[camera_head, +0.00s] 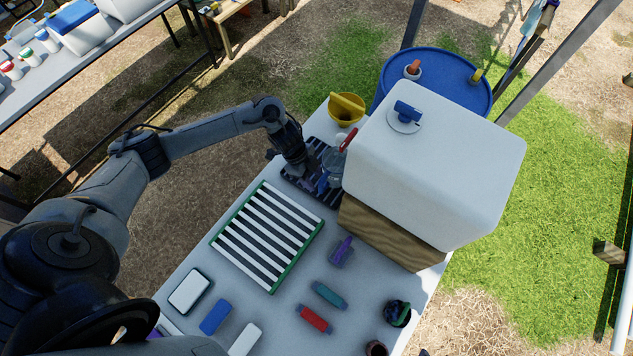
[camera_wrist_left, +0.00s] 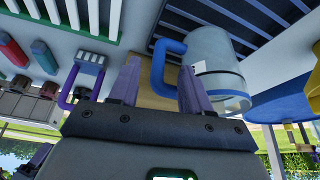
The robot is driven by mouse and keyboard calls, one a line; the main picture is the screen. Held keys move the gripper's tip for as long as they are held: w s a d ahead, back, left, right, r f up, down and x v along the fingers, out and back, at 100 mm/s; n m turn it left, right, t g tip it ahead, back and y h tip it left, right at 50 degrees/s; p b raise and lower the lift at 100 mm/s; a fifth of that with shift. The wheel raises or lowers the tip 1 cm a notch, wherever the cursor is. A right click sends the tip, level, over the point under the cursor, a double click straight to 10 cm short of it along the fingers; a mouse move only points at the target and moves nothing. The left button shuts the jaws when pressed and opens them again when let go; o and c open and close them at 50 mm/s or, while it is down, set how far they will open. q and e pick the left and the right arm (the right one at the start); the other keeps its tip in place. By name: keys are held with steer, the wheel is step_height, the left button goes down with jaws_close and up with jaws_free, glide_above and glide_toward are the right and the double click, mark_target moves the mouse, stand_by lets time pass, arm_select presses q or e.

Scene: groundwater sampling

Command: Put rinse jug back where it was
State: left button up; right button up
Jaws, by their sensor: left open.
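The rinse jug (camera_head: 334,160) is a clear jug with a blue handle. It stands on a dark slatted drip tray (camera_head: 297,179) beside the white tank. In the left wrist view, the jug (camera_wrist_left: 217,68) appears close up, with its blue handle (camera_wrist_left: 158,72) between the two purple fingers of my left gripper (camera_wrist_left: 160,75). The fingers are apart and the gripper is open; I cannot tell whether either touches the handle. In the head view, my left gripper (camera_head: 309,177) is low over the tray at the jug's left side. My right gripper is not in view.
The white tank (camera_head: 440,155) on a wooden block (camera_head: 385,235) stands close on the right, with a red tap lever (camera_head: 348,138) above the jug. A yellow funnel (camera_head: 342,116) is behind. A green-edged striped rack (camera_head: 238,255) and small items lie in front.

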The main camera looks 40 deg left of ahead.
arm_select(q)
steer(key=v, duration=0.7)
stand_by(0.4)
